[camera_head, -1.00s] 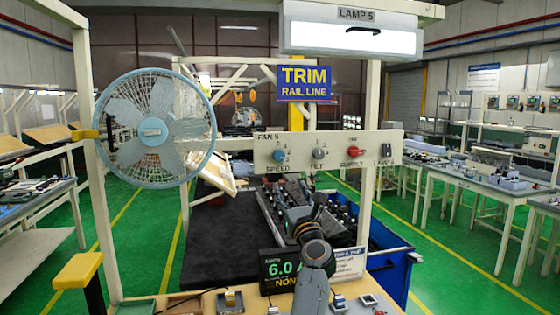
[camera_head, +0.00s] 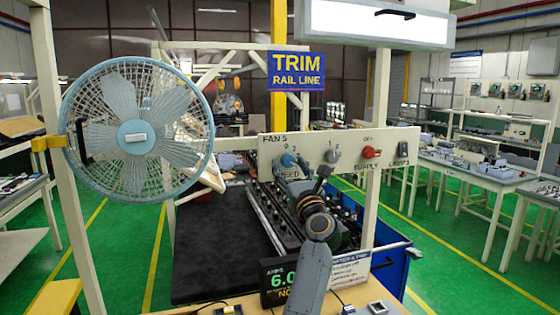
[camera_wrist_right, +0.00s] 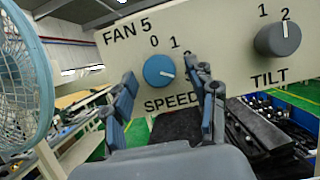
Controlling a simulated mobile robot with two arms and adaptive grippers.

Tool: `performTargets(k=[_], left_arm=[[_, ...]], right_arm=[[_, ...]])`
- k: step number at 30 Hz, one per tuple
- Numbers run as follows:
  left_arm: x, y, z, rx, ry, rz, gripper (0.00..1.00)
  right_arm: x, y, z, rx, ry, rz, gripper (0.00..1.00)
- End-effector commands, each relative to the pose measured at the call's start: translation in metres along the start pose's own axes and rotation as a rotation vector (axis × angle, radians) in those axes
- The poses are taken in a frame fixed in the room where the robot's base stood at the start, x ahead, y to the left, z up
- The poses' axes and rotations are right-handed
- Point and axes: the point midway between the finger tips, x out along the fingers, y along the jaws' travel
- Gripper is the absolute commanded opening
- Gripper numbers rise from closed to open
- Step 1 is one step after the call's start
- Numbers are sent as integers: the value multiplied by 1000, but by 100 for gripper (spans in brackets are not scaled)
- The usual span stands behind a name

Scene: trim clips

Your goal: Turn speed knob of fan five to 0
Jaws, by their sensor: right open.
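The blue SPEED knob (camera_head: 288,160) sits on the cream FAN 5 panel (camera_head: 350,141). In the right wrist view the SPEED knob (camera_wrist_right: 158,70) has its white pointer to the right, away from the 0 at its upper left. My right gripper (camera_head: 309,168) is close in front of the panel, below and right of the knob. In the wrist view its open fingers (camera_wrist_right: 164,90) stand either side of the knob's lower area, apart from it. The right finger hides part of the scale. The fan (camera_head: 135,137) hangs at left. My left gripper is not in view.
The grey TILT knob (camera_wrist_right: 277,38) is right of SPEED. A red SUPPLY knob (camera_head: 371,152) and a dark lamp switch (camera_head: 403,149) sit farther right. A digital display (camera_head: 279,283) stands below on the bench.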

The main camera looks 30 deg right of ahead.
Motion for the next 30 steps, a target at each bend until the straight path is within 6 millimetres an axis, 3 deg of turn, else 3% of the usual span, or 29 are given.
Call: performTargets(k=[4,11,19,30], left_arm=[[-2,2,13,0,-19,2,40],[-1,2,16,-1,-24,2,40],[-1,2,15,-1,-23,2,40],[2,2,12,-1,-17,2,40]], right_arm=[[0,-2,2,-1,0,-1,58],[-1,-2,2,-1,0,0,58],[0,-2,2,-1,0,-1,4],[-1,-3,1,-56,1,23,3]])
